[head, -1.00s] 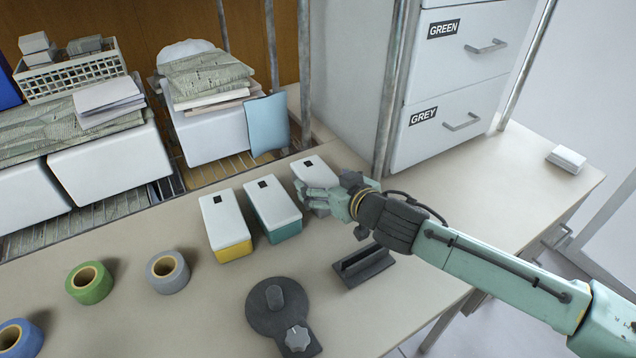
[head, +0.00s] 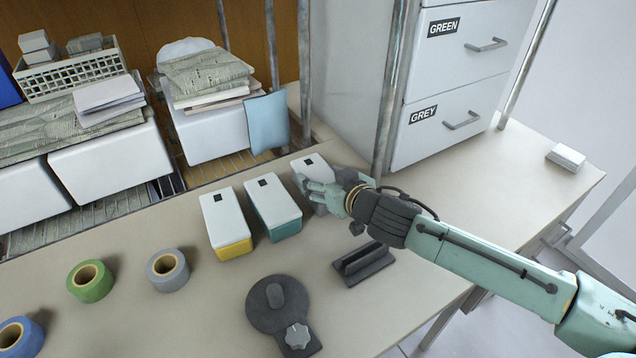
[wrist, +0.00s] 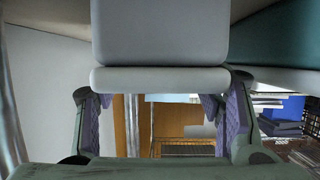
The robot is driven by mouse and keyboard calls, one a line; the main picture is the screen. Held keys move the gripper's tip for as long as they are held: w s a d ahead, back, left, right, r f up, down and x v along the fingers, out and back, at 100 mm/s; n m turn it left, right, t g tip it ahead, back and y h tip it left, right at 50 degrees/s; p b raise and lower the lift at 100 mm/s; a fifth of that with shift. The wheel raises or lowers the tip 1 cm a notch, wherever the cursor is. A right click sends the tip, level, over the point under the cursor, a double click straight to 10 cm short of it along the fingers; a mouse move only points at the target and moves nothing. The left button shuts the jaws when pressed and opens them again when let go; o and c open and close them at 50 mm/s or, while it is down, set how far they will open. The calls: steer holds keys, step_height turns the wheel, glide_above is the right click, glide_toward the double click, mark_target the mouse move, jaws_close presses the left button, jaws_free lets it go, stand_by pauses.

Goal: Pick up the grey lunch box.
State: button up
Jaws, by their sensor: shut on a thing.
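The grey lunch box (head: 311,165), with a white lid and a dark square on it, is the rightmost of the three lunch boxes. My gripper (head: 318,190) is shut on it from the right and front and hides much of its body. In the wrist view the box (wrist: 160,35) fills the upper middle, with my gripper's fingers (wrist: 160,115) on either side of it. I cannot tell whether it touches the table.
The teal lunch box (head: 272,205) stands close on the left, with the yellow one (head: 226,225) beyond it. A dark holder (head: 362,263) and a round dark device (head: 280,305) lie in front. Drawers (head: 440,120) stand behind right. Tape rolls (head: 90,281) lie left.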

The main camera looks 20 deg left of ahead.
steer(key=c, duration=0.6)
